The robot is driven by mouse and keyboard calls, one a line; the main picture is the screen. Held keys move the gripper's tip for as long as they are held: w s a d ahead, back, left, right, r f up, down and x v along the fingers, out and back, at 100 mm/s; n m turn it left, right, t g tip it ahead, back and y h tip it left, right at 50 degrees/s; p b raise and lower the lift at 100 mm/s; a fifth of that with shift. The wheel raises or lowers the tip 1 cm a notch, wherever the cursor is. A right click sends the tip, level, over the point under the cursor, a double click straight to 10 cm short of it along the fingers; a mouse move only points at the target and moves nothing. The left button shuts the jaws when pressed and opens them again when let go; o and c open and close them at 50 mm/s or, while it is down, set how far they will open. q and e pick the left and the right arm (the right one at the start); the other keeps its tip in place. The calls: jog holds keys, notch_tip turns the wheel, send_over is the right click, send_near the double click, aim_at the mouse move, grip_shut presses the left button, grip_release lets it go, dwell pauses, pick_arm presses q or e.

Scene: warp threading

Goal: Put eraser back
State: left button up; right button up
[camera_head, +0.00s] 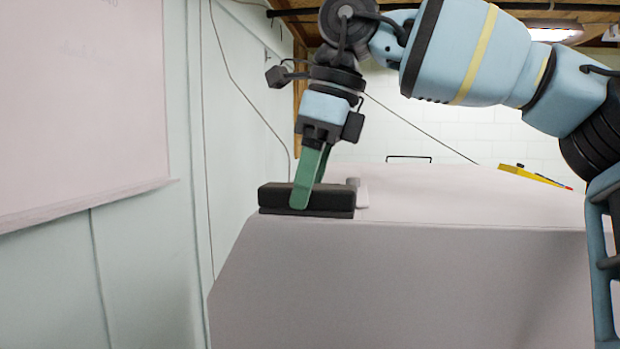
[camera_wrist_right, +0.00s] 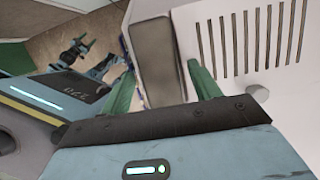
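The eraser (camera_head: 335,198) is a dark block lying flat near the front left edge of a pale, box-like top. My right gripper (camera_head: 309,182) points down at it, one green finger in front of its near face and the other behind. In the right wrist view, the eraser (camera_wrist_right: 160,48) lies between the green fingers of my right gripper (camera_wrist_right: 160,72). Narrow gaps seem to show beside it, so the fingers look open around it. What looks like my left gripper (camera_wrist_right: 75,52) is small and far below in that view; its opening is unclear.
A whiteboard (camera_head: 80,100) hangs on the left wall. The pale top (camera_head: 450,205) is mostly clear. A small light object (camera_head: 362,195) sits just behind the eraser, and a yellow tool (camera_head: 533,175) lies at the far right. Slots (camera_wrist_right: 255,40) show right of the eraser.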

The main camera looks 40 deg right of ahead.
aim_at(335, 186)
jog(key=v, duration=1.2)
